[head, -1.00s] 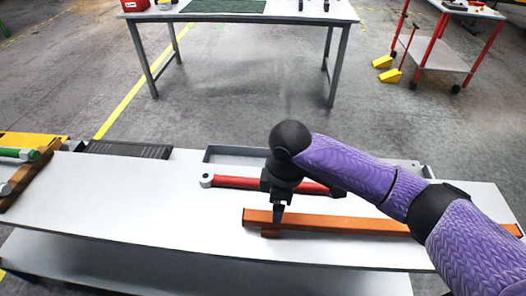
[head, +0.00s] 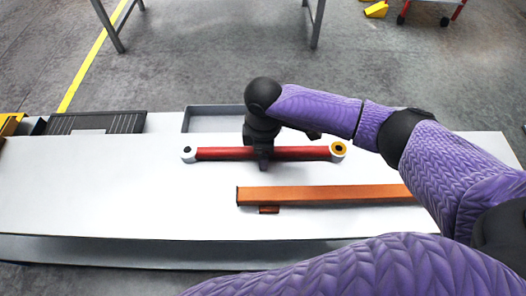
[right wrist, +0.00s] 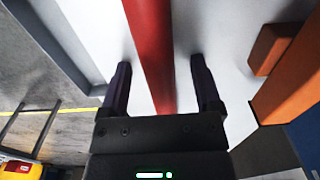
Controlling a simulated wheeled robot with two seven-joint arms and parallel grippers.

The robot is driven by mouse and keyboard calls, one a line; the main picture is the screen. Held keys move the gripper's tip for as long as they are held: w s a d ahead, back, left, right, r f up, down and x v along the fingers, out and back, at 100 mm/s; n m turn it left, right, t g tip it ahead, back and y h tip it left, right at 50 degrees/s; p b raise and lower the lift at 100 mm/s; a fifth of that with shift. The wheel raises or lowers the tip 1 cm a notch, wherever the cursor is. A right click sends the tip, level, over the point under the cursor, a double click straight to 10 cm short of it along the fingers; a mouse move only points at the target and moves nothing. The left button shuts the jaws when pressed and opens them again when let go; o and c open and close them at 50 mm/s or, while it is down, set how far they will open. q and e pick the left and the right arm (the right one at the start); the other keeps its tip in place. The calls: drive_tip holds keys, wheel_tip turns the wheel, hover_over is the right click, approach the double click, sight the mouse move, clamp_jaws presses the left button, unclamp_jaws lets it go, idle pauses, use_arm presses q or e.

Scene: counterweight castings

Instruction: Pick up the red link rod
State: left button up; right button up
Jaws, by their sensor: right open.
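The red link rod (head: 220,154) lies across the white table in the head view, with a pale eye at its left end and a yellow-ringed eye at its right end. My right gripper (head: 262,163) is over the middle of the rod. In the right wrist view the red rod (right wrist: 152,50) runs between the two dark fingers of my right gripper (right wrist: 160,85), which are apart with a gap on each side. The head view hides the rod's middle behind the gripper. My left gripper is not in view.
An orange bar (head: 320,194) lies in front of the rod, with a small orange-brown block (head: 268,210) by its near edge. A grey tray (head: 210,111) stands behind the rod. A dark ribbed mat (head: 95,123) is at the far left. The table's left part is clear.

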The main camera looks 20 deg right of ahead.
drive_tip(key=shift+r, duration=0.1)
clamp_jaws()
idle(1.2)
